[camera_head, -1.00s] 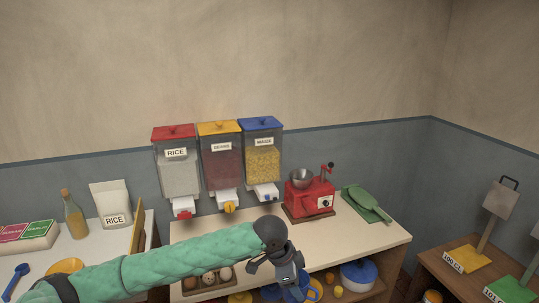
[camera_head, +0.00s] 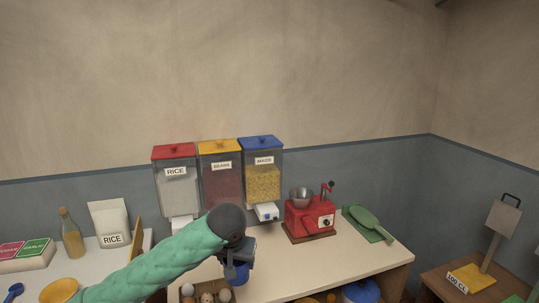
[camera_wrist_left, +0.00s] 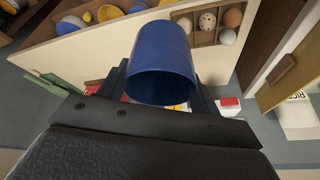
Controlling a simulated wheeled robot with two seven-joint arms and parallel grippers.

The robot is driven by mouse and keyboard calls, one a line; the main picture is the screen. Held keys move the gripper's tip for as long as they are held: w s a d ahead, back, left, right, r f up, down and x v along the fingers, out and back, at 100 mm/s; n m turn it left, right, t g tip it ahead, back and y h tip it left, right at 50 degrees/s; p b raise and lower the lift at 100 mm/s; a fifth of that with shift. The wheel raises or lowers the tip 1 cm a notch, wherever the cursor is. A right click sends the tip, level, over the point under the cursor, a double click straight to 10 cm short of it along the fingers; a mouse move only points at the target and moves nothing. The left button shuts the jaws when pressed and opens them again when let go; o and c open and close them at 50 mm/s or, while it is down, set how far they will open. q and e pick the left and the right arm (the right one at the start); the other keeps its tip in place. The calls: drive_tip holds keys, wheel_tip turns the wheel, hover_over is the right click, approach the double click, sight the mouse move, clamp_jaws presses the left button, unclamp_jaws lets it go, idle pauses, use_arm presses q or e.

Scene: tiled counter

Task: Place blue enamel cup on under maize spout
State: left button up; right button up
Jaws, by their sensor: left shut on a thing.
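The blue enamel cup (camera_wrist_left: 162,60) is between the fingers of my left gripper (camera_wrist_left: 160,95) in the left wrist view. In the head view the cup (camera_head: 237,272) shows just below my left gripper (camera_head: 236,262), over the front part of the counter. The gripper is shut on it. The maize dispenser (camera_head: 263,178) has a blue lid and hangs on the wall, behind and right of the gripper. Its white spout (camera_head: 266,212) is clear of the cup. My right gripper is out of view.
The beans dispenser (camera_head: 221,175) and rice dispenser (camera_head: 177,185) hang left of the maize one. A red grinder (camera_head: 309,217) stands right of the maize spout, with a green scoop (camera_head: 368,222) beyond. Counter (camera_head: 335,255) in front of the grinder is bare.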

use_arm(q)
drive_tip(key=s+a+f+n, duration=0.2)
drive_tip(key=s+a+f, duration=0.6)
drive_tip(key=a+f, duration=0.3)
drive_tip(key=shift+s+a+f+y, duration=0.25)
drive_tip(key=shift+f+y, duration=0.15)
drive_tip(key=shift+f, duration=0.9)
